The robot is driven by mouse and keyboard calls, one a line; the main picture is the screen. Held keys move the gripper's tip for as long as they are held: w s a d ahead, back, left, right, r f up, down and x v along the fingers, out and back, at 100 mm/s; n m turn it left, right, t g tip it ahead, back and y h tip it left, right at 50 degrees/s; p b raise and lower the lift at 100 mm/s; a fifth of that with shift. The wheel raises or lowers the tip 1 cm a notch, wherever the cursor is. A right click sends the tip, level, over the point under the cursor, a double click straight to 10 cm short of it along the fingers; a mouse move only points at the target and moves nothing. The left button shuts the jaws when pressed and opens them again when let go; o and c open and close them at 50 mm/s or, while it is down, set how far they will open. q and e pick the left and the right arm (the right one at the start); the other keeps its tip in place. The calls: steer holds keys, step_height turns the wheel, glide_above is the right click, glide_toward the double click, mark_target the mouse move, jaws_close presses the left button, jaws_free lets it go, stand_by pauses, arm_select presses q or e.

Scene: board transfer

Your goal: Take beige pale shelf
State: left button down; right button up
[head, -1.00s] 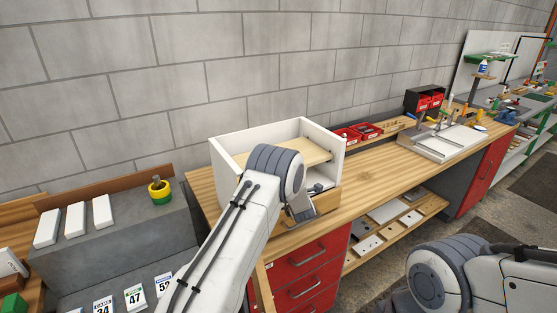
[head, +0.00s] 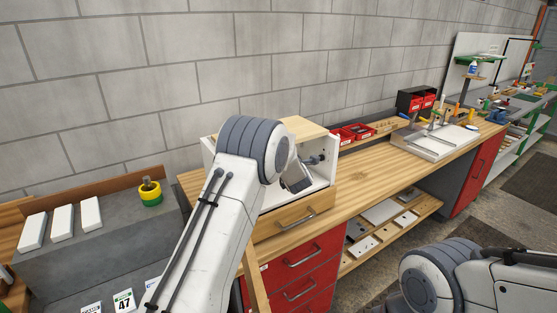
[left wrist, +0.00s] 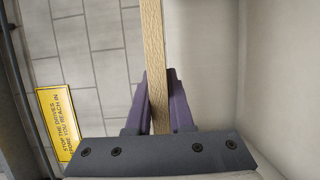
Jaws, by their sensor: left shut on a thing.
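The beige pale shelf (head: 302,127) shows in the head view as a light wooden panel at the top of the white cabinet box (head: 326,172), partly hidden by my left arm. In the left wrist view, the shelf (left wrist: 152,45) is seen edge-on, as a wood-grained strip running up between the purple fingers. My left gripper (left wrist: 158,88) is shut on it, one finger on each side. In the head view the fingers are mostly hidden behind my arm. My right arm is at the lower right, its gripper out of the picture.
The white box stands on a wooden workbench (head: 375,178) with a wooden drawer front (head: 292,222) below its opening. Red bins (head: 352,133) and a white tray (head: 437,142) stand farther along. A grey stand (head: 85,235) holds white blocks and a yellow-green roll (head: 150,193).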

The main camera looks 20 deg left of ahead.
arm_select(q)
step_height(320, 180, up, 8)
steer(key=shift+r+b, duration=0.1)
steer(key=shift+b, duration=0.75)
step_height(320, 180, up, 17)
steer(key=p, duration=0.5)
steer(key=shift+p, duration=0.35)
